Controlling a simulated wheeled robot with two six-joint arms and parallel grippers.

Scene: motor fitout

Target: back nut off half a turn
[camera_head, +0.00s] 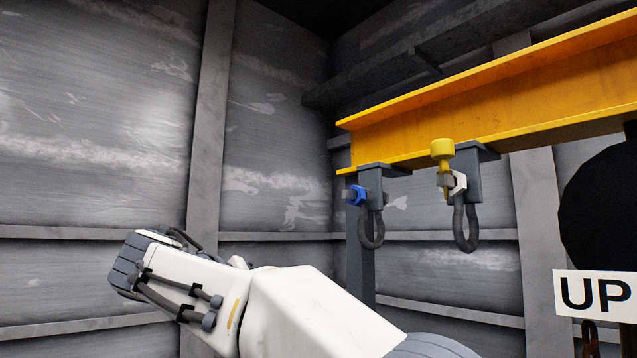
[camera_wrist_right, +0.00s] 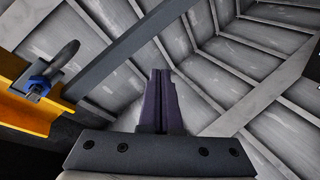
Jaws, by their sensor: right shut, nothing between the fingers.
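A blue hex nut (camera_head: 357,195) sits on a stud at the left hanger bracket (camera_head: 373,182) under the yellow beam. A white hex nut (camera_head: 458,184) sits at the right hanger bracket (camera_head: 470,170). A yellow piece with a round head (camera_head: 442,150) and thin shank stands upright close beside the white nut. In the right wrist view, the blue nut (camera_wrist_right: 38,86) is at the upper left, well apart from my right gripper (camera_wrist_right: 161,74). That gripper is shut and empty, its dark fingers together. My left gripper is not in view.
The yellow beam (camera_head: 500,95) runs across the upper right. Grey shackles hang below the left bracket (camera_head: 372,234) and right bracket (camera_head: 466,228). A dark round shape (camera_head: 600,205) and an "UP" sign (camera_head: 594,296) stand at the right. Ribbed grey walls (camera_head: 270,130) enclose the space.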

